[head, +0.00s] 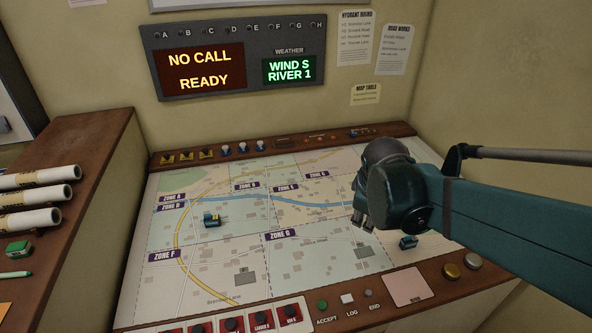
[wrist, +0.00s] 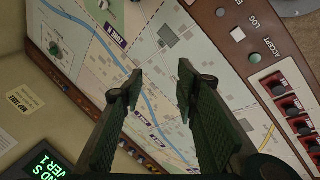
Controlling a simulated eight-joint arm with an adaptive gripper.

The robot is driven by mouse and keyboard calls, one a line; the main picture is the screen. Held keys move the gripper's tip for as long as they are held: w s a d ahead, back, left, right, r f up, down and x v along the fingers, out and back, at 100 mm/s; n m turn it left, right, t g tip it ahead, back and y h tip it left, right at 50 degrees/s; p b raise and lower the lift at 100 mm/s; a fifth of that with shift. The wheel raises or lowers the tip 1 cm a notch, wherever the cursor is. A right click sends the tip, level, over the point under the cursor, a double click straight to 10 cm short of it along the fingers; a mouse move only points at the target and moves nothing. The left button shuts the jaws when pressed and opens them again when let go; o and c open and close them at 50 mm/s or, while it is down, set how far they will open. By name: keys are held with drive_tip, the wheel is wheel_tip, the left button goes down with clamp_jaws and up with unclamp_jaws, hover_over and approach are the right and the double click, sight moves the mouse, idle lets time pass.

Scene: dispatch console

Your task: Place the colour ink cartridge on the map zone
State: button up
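I cannot tell for certain which is the colour ink cartridge. The map (head: 200,275) has several printed zones, such as Zone F and Zone G. My gripper (head: 363,227) is above the map's right half, left of the second block. In the wrist view my gripper (wrist: 160,75) is open and empty, with only map between its fingers.
A front strip holds red keys (head: 232,324) and push buttons (head: 322,305). A row of small controls (head: 227,149) lines the back edge.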

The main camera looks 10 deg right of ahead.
drive_tip(key=s+a+r+m+t+y, duration=0.2)
drive_tip(key=s+a+m, duration=0.6)
drive_tip(key=a, duration=0.4)
drive_tip(key=shift+s+a+r+t+y, duration=0.3)
drive_tip(key=shift+s+r+t, duration=0.2)
drive_tip(key=shift+r, duration=0.55)
